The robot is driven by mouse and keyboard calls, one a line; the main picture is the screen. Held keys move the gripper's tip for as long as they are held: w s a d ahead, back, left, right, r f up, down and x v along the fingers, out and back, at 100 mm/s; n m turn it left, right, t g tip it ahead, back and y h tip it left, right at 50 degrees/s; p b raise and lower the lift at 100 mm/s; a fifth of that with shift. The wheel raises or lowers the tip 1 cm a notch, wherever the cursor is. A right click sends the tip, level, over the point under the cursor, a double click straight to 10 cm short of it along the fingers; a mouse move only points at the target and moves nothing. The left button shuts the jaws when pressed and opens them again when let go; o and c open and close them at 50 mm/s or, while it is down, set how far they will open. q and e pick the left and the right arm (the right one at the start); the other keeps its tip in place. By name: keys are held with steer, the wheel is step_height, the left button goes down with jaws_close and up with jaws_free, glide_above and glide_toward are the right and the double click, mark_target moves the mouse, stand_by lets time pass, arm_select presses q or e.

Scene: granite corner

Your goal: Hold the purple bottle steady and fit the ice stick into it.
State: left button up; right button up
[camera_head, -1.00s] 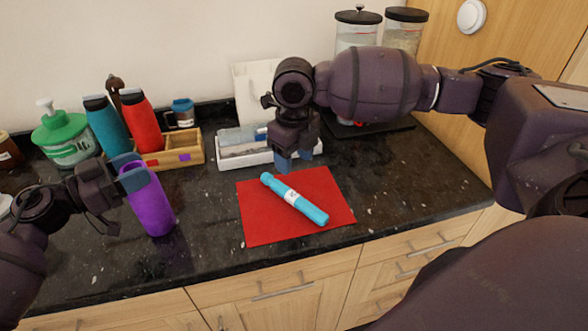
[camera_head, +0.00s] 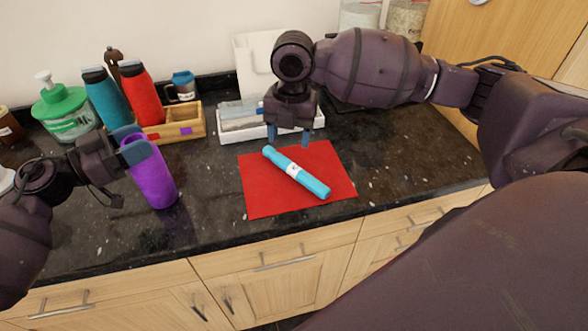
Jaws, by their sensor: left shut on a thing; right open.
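The purple bottle (camera_head: 155,182) stands upright, leaning slightly in the picture, on the dark counter at the left. My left gripper (camera_head: 130,146) is shut on the purple bottle near its top, and its fingers hide the bottle's mouth. The blue ice stick (camera_head: 297,173) with a white label lies slantwise on the red mat (camera_head: 262,198). My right gripper (camera_head: 290,136) points down, open and empty, just beyond the far end of the ice stick. It appears apart from the stick.
A wooden caddy (camera_head: 183,131) with teal (camera_head: 106,97) and red (camera_head: 141,96) bottles stands at the back left, beside a green-topped jar (camera_head: 66,110). A white tray (camera_head: 236,129) lies behind the mat. The counter between the purple bottle and the mat is clear.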

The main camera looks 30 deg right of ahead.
mark_target(294, 166)
steer(key=shift+w+d+f+m+h, duration=0.1)
steer(key=shift+d+f+m, duration=0.15)
steer(key=shift+f+m, duration=2.75)
steer(key=shift+w+d+f+m+h, duration=0.15)
steer(key=shift+f+m, duration=0.55)
steer(key=shift+m, duration=4.5)
steer(key=shift+w+d+f+m+h, duration=0.1)
steer(key=shift+d+f+m, duration=0.2)
steer(key=shift+f+m, duration=2.7)
step_height(294, 166, up, 2)
steer(key=shift+r+m, duration=0.15)
steer(key=shift+m, duration=0.95)
steer(key=c, duration=1.1)
jaws_close()
steer(key=shift+r, duration=0.15)
step_height(294, 166, up, 10)
steer(key=shift+f, duration=0.1)
